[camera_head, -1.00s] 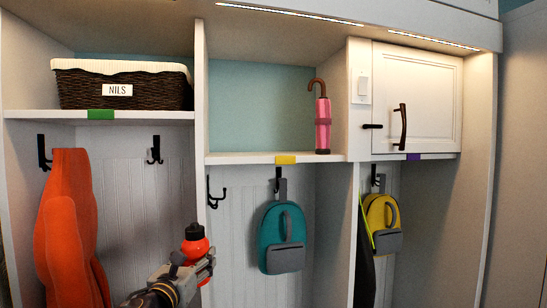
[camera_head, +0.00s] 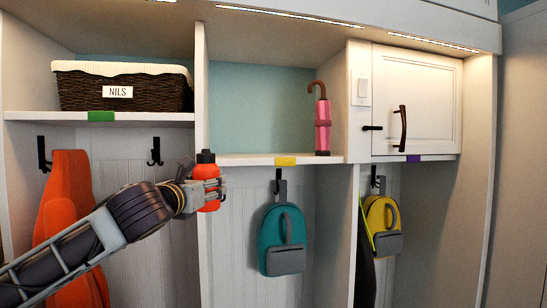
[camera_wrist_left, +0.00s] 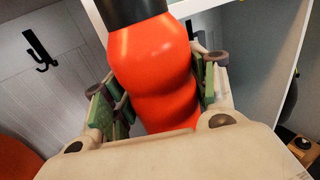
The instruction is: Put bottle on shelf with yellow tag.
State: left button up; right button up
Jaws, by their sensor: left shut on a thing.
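A red bottle with a black cap (camera_head: 207,176) is held upright by my left gripper (camera_head: 200,190). In the left wrist view the bottle (camera_wrist_left: 152,70) sits between the green finger pads of the gripper (camera_wrist_left: 155,95), which is shut on it. The shelf with the yellow tag (camera_head: 240,160) is the middle one; its yellow tag (camera_head: 285,161) is on the front edge. The bottle is in front of that shelf's left end, its cap about level with the shelf edge and its body below it. My right gripper is not in view.
A pink umbrella (camera_head: 323,125) stands at the right end of the middle shelf; the rest of that shelf is clear. A dark basket (camera_head: 80,92) fills the green-tagged shelf. A teal backpack (camera_head: 283,240) hangs below. An upright divider (camera_head: 201,90) borders the middle shelf on the left.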

pick_arm(q)
jog(key=w+d+r+h, duration=0.1)
jog(key=r, duration=1)
jog(key=w+d+r+m, duration=0.1)
jog(key=w+d+r, duration=0.1)
jog(key=r, duration=1)
jog(key=shift+g+h, duration=0.3)
jog(key=shift+h, duration=0.1)
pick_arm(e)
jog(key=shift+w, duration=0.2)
